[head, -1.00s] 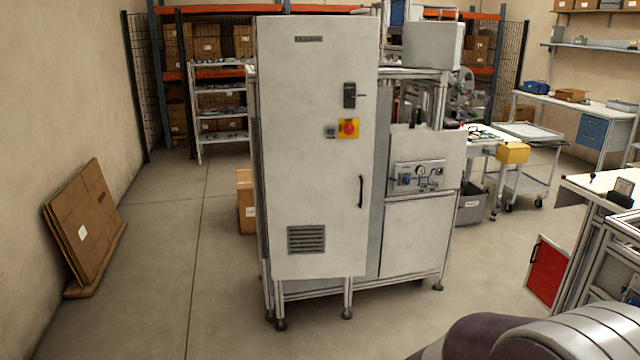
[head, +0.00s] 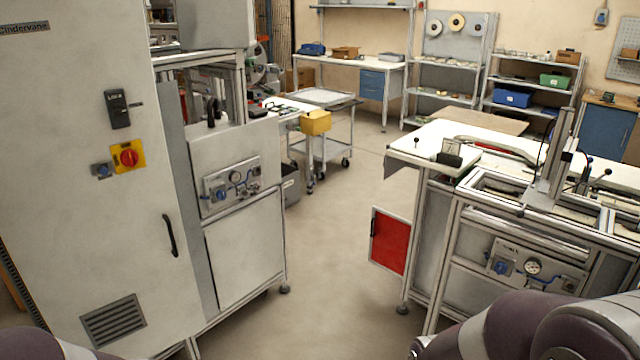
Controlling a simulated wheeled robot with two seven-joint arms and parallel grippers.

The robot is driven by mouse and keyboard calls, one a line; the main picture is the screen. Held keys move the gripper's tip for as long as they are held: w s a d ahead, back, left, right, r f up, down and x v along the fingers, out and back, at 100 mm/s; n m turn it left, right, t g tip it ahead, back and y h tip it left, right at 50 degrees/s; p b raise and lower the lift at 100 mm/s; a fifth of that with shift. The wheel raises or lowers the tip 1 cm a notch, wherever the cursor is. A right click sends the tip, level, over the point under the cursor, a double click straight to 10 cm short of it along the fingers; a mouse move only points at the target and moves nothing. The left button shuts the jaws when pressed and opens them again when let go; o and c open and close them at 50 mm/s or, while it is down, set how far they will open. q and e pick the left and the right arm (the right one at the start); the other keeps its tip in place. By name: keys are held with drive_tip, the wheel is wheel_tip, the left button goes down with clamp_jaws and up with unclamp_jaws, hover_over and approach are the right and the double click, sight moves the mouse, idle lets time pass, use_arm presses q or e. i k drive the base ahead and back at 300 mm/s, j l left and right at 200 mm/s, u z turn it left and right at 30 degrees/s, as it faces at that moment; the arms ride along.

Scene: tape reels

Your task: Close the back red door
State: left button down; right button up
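The red door (head: 388,241) is a red panel in a pale frame, low on the near left side of the workbench machine at the right. It stands out to the left from the machine's frame into the aisle, so it appears swung open. A small dark handle shows near its left edge. Neither gripper shows in the head view. Only parts of my arms show along the bottom edge, well short of the door.
A tall grey cabinet (head: 80,170) with a yellow and red switch stands at the left. Clear floor (head: 330,250) lies between it and the machine (head: 520,240). A trolley (head: 335,135) with a yellow box (head: 316,122) stands farther back.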

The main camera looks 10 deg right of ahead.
sight(390, 233)
drive_tip(key=i+l+z, duration=0.3)
drive_tip(key=i, duration=0.2)
drive_tip(key=i+l+z, duration=0.3)
drive_tip(key=i, duration=0.25)
drive_tip(key=i+j, duration=0.2)
drive_tip(key=i, duration=0.35)
drive_tip(key=i+j, duration=0.25)
drive_tip(key=i, duration=0.3)
drive_tip(key=i+j+u, duration=0.1)
drive_tip(key=i, duration=0.45)
drive_tip(key=i+j, duration=0.25)
drive_tip(key=i, duration=0.35)
drive_tip(key=i+j, duration=0.2)
drive_tip(key=i, duration=0.35)
drive_tip(key=u, duration=0.05)
